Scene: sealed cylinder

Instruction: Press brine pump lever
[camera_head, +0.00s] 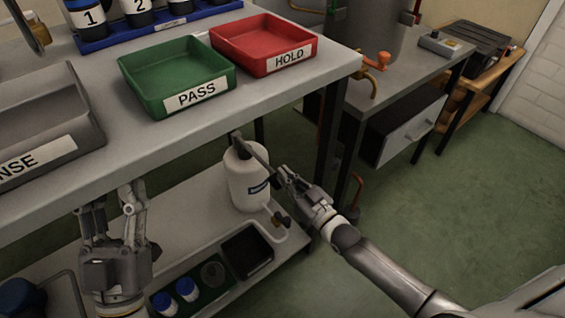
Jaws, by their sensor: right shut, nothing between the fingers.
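The brine pump is a white bottle (246,184) with a dark label, standing upright on the lower shelf under the table's front right corner. Its grey lever (252,150) slopes from the bottle's top down to the right. My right gripper (279,174) is shut and empty, with its fingertips at the lower end of the lever. I cannot tell whether they touch it. My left gripper (110,207) is open and empty, pointing up in front of the table's front edge at the lower left.
A green PASS tray (150,92) and a red HOLD tray (231,48) stand on the table above the pump. A grey bin (79,103) is at left. The lower shelf holds a black tray (247,253) and blue-capped bottles (187,288). Green floor at right is clear.

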